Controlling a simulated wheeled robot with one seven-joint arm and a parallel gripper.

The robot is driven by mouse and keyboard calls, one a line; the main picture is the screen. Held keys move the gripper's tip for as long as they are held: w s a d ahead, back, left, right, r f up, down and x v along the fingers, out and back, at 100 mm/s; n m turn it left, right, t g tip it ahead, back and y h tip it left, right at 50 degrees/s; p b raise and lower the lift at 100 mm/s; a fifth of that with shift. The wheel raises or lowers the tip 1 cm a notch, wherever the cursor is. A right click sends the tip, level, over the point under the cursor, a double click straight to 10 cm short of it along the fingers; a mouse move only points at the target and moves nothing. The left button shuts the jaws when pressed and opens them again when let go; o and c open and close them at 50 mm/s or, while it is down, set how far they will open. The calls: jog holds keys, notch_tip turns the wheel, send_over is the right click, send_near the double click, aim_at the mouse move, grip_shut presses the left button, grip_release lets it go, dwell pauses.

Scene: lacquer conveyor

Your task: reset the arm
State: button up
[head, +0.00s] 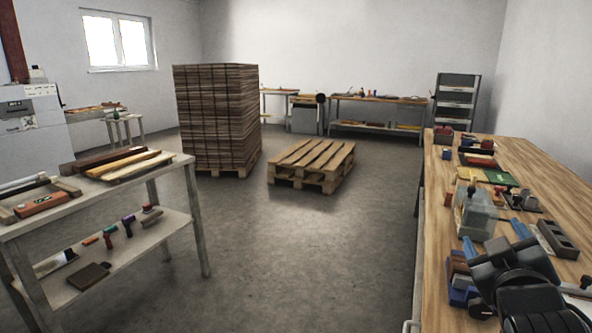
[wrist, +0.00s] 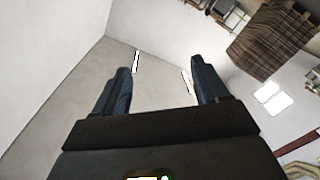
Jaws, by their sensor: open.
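My gripper (wrist: 160,68) is open in the wrist view, with its two dark blue fingers spread apart and nothing between them. In the head view my gripper (head: 495,234) is at the lower right, in front of the wooden workbench (head: 520,156). Its black body and my arm hide part of the bench top and some items there.
A tall stack of boards (head: 216,115) and an empty pallet (head: 312,160) stand mid-room. The floor between is clear.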

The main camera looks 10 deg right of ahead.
jog(key=s+a+f+y, duration=0.2)
jog(key=s+a+f, duration=0.2)
jog(key=s, duration=0.1)
jog(key=s+a+f+n+y, duration=0.1)
jog(key=s+a+f+y, duration=0.1)
jog(key=s+a+f, duration=0.2)
jog(key=s+a+f+y, duration=0.2)
jog(key=s+a+f, duration=0.1)
jog(key=s+f, duration=0.3)
jog(key=shift+s+a+n+t, duration=0.3)
jog(key=shift+s+a+t, duration=0.1)
jog(key=shift+s, duration=0.4)
jog(key=s+a+m+y, duration=0.1)
jog(key=s+a, duration=0.2)
jog(key=s, duration=0.7)
jog(key=s+a+r+m+g+y, duration=0.1)
jog(key=s+a+y, duration=0.1)
jog(key=s, duration=0.9)
jog(key=shift+s+a+m, duration=0.2)
jog(key=shift+a+m, duration=0.2)
jog(key=shift+a, duration=0.3)
